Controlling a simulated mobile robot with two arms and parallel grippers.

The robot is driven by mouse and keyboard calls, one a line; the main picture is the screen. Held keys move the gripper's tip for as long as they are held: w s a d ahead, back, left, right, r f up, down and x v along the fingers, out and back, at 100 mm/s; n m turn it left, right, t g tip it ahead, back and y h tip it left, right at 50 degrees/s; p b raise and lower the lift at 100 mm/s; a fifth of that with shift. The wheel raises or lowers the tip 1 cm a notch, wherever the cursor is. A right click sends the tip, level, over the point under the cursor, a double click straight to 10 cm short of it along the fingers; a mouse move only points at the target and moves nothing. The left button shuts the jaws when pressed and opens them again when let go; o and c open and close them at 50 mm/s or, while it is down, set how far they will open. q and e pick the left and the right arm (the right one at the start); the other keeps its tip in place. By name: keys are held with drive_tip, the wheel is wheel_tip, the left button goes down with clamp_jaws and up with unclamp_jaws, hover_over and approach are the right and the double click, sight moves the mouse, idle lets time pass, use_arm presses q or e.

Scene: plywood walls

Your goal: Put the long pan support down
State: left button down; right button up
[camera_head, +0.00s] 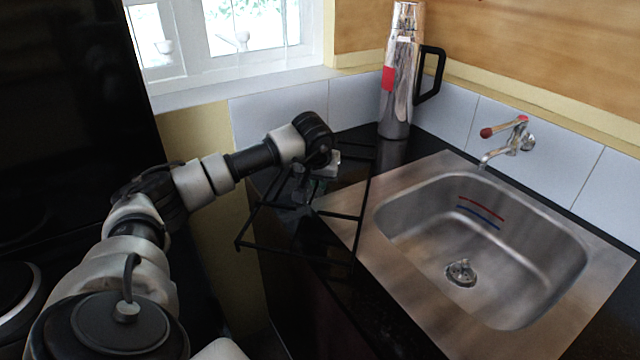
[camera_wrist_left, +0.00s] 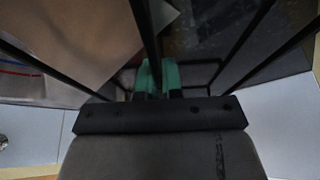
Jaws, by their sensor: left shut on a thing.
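The long pan support (camera_head: 305,254) is a black rack of thin bars. It shows in the head view over the left end of the dark counter, partly sticking out past the counter's front edge. My left gripper (camera_head: 305,188) is shut on one of its bars. In the left wrist view, the green fingertips (camera_wrist_left: 158,76) close around a bar of the pan support (camera_wrist_left: 146,30), and more bars spread to both sides. I cannot tell whether the rack touches the counter. My right gripper is in neither view.
The black counter (camera_head: 345,180) has a narrow free strip left of the steel sink (camera_head: 480,250). A shiny flask (camera_head: 398,80) with a black handle stands at the back corner. A tap (camera_head: 510,140) juts from the tiled wall. A window is behind.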

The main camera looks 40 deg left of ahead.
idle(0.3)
use_arm(q)
drive_tip(key=shift+w+a+r, duration=0.1)
drive_tip(key=shift+r, duration=0.8)
drive_tip(key=r, duration=0.1)
drive_tip(key=d+r, duration=0.1)
drive_tip(key=r, duration=0.1)
drive_tip(key=w+d+r, duration=0.1)
drive_tip(key=d+r, duration=0.5)
drive_tip(key=d, duration=0.5)
drive_tip(key=shift+w+r+b, duration=0.15)
drive_tip(key=shift+w+b, duration=0.1)
drive_tip(key=shift+b, duration=0.15)
